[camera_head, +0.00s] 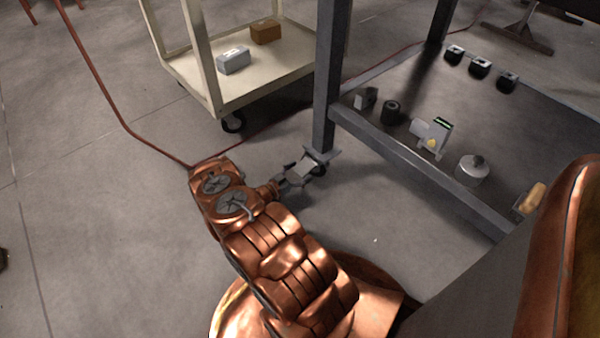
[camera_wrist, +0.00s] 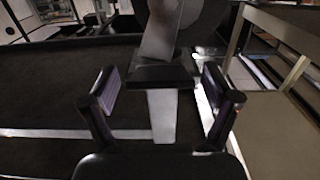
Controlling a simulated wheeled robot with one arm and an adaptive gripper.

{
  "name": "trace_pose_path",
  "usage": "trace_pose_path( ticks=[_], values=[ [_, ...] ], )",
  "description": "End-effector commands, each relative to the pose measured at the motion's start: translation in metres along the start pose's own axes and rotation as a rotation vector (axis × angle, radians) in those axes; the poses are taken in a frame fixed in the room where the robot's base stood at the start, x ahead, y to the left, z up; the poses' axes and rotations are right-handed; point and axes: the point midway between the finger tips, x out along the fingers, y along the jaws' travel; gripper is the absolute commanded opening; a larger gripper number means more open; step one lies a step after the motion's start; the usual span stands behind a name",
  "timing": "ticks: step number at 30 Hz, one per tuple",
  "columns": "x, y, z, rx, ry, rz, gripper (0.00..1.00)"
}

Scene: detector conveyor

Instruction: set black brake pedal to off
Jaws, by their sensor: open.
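In the wrist view, a black flat block (camera_wrist: 160,75), which looks like the brake pedal, lies ahead between my fingers. A pale grey plate (camera_wrist: 160,38) rises behind it, and a pale strip (camera_wrist: 164,115) shows below it. My gripper (camera_wrist: 162,92) is open, with one finger on each side of the block and a visible gap to both. In the head view, my gripper (camera_head: 305,168) is low by the foot of a dark frame leg (camera_head: 327,80).
A cream cart (camera_head: 200,85) with a grey box (camera_head: 233,61) and a brown box (camera_head: 266,31) stands behind. The dark frame's lower shelf (camera_head: 500,130) holds several small parts. A red cable (camera_head: 100,90) lies on the floor. Open floor (camera_head: 90,230) lies to the left.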

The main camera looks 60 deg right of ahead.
Motion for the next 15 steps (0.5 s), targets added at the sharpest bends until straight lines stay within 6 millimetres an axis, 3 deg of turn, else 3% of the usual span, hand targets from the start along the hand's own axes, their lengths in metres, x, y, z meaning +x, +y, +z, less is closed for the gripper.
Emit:
trace_pose_path(
  ticks=[4,15],
  values=[
    [-0.0002,-0.0001,-0.0002,0.0,0.0,0.0,0.88],
    [-0.0005,-0.0002,-0.0002,0.0,0.0,-0.001,0.49]
  ],
)
